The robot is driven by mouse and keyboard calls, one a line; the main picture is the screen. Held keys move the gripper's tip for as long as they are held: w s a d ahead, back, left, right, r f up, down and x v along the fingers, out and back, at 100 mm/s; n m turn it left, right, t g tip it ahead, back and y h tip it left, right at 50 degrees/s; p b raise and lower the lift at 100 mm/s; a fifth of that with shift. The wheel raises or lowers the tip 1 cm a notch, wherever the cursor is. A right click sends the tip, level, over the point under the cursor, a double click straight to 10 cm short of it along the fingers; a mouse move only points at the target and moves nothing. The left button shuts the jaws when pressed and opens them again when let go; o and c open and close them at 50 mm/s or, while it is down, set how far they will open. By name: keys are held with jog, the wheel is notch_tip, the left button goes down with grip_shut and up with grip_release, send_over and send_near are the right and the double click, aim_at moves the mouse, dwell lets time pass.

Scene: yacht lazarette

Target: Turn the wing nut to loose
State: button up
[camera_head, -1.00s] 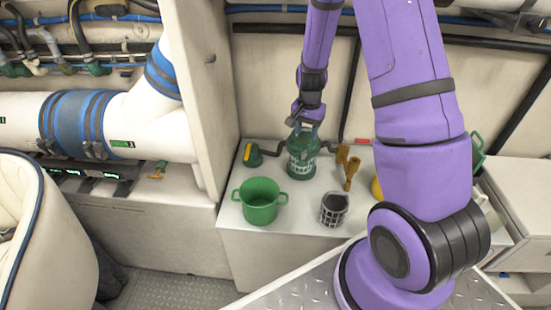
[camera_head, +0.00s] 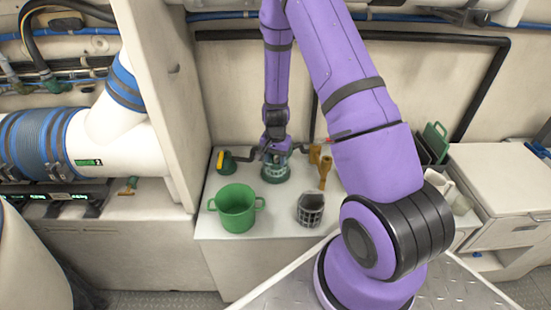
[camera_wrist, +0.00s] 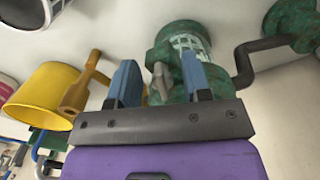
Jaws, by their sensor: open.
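A green strainer housing (camera_head: 276,175) with a light lattice window stands on the white bench, with dark pipes at its sides. In the wrist view the housing (camera_wrist: 180,40) is just beyond my fingers. A small grey-brown lever-like piece (camera_wrist: 158,82), which looks like the wing nut, shows between my blue fingertips, in front of the housing. My gripper (camera_head: 275,147) is open at the top of the housing in the head view and hides much of it. In the wrist view my gripper (camera_wrist: 160,75) has one finger on each side of the piece; contact cannot be told.
A green two-handled bucket (camera_head: 236,212) and a dark mesh basket (camera_head: 310,210) stand on the bench in front. Brass-coloured fittings (camera_head: 325,172) are right of the housing. A green valve with a yellow handle (camera_head: 226,162) is left. A yellow bucket (camera_wrist: 42,97) shows in the wrist view.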

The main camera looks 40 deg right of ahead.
aim_at(276, 157)
grip_shut()
jog(key=shift+n, duration=1.1)
grip_release()
notch_tip(276, 157, up, 11)
jog(key=shift+f, duration=0.1)
dwell(0.4)
